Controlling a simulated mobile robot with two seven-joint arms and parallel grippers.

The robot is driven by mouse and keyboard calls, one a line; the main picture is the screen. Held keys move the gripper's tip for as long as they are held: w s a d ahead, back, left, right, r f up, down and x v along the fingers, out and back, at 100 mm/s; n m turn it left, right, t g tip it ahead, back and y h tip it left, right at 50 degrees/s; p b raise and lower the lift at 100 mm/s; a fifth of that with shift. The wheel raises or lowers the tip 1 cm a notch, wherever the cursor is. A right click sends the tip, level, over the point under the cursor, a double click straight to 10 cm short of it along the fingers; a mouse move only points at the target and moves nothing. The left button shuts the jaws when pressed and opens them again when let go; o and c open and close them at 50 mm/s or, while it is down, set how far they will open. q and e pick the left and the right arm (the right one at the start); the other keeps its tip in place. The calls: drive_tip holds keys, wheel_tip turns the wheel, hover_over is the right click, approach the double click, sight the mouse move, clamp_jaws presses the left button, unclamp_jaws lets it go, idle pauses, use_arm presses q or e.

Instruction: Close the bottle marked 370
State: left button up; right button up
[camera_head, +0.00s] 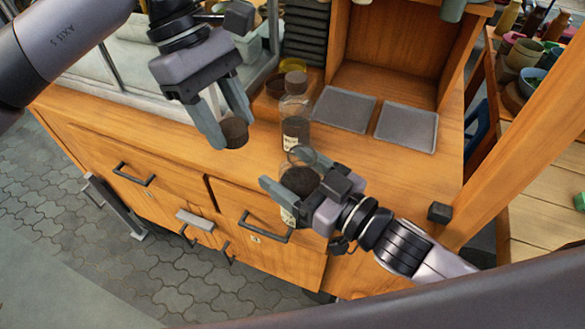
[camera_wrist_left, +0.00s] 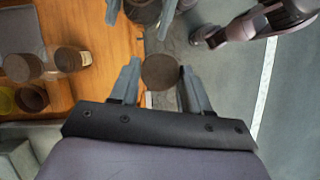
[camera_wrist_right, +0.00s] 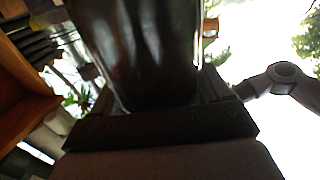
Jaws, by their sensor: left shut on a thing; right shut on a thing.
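My left gripper (camera_head: 222,122) is shut on a dark brown round cap (camera_head: 235,133), held in the air above the counter's front edge. The cap also shows between the fingertips in the left wrist view (camera_wrist_left: 161,72). My right gripper (camera_head: 292,176) is shut on a clear glass bottle (camera_head: 300,181) with dark contents, held near the front edge. This bottle looks uncapped and fills much of the right wrist view (camera_wrist_right: 145,50). The cap is left of the bottle and apart from it. A pale label shows low on the bottle, but its number is too small to read.
A second labelled bottle (camera_head: 296,108), with a brown cap on, stands on the wooden counter (camera_head: 385,165) behind the held one. Two grey trays (camera_head: 407,126) lie to the right. Small bowls (camera_head: 277,86) and a glass-framed case stand at the back left.

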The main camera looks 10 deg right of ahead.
sight(312, 157)
use_arm(q)
drive_tip(key=s+d+r+n+t+h, duration=0.1)
drive_tip(key=s+d+r+n, duration=0.3)
drive_tip(key=d, duration=0.5)
wheel_tip(312, 157, up, 2)
drive_tip(key=shift+r+n, duration=0.2)
drive_tip(key=shift+n, duration=0.2)
drive_tip(key=shift+w+f, duration=0.1)
drive_tip(key=shift+f, duration=1.95)
drive_tip(key=shift+f, duration=0.85)
drive_tip(key=shift+f, duration=0.6)
